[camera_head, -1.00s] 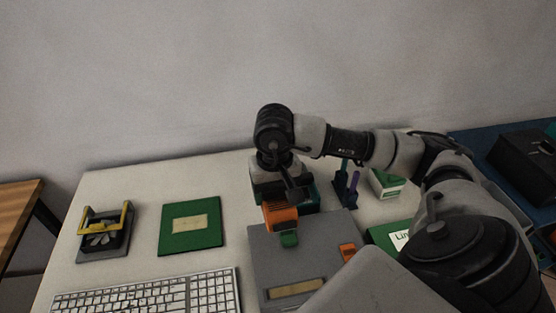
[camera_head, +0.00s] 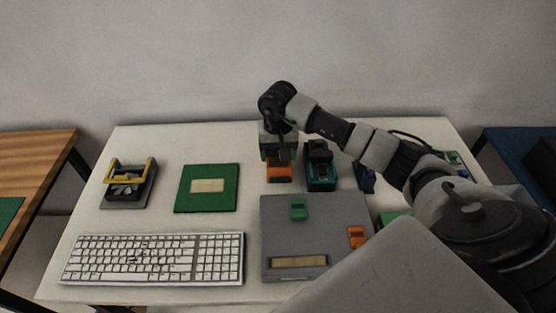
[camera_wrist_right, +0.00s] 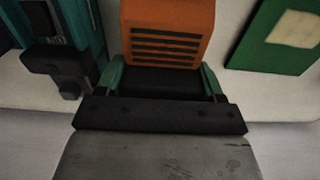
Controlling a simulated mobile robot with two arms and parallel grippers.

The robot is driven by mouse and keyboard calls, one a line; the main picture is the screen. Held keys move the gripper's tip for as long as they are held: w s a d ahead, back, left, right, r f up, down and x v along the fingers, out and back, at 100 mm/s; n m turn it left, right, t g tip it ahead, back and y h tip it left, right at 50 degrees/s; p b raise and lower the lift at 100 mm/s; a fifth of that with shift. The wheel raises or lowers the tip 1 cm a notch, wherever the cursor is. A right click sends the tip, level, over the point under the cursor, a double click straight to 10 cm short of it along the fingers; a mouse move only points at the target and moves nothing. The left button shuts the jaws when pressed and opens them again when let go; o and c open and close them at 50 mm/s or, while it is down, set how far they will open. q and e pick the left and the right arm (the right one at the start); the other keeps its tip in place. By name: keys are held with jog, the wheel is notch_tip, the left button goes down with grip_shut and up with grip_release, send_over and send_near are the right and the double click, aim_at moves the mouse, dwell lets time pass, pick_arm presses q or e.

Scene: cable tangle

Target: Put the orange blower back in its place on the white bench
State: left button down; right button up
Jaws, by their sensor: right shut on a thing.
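The orange blower (camera_head: 279,173), a boxy block, is in my right gripper (camera_head: 280,158), which points down over the back middle of the white bench (camera_head: 200,148). In the right wrist view the blower's orange slotted body (camera_wrist_right: 168,30) sits between the green fingertips of the right gripper (camera_wrist_right: 163,80). The gripper is shut on it. I cannot tell whether the blower touches the bench top. Part of it is hidden by the gripper in the head view. My left gripper is not in view.
A teal and black device (camera_head: 320,168) stands close to the right of the blower. A grey case (camera_head: 330,225) with small green and orange blocks lies in front. A green board (camera_head: 207,200), a yellow-handled holder (camera_head: 129,184) and a keyboard (camera_head: 155,260) are to the left.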

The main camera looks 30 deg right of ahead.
aim_at(278, 163)
notch_tip(278, 163, down, 4)
jog(key=shift+r+p, duration=0.25)
jog(key=shift+p, duration=0.25)
jog(key=shift+w+f, duration=0.1)
jog(key=shift+f, duration=0.15)
jog(key=shift+f+b, duration=0.25)
jog(key=shift+b, duration=0.05)
jog(key=o, duration=0.8)
jog(key=shift+r, duration=0.1)
jog(key=shift+o, duration=0.2)
notch_tip(278, 163, up, 12)
jog(key=shift+r+b, duration=0.15)
jog(key=shift+b, duration=0.25)
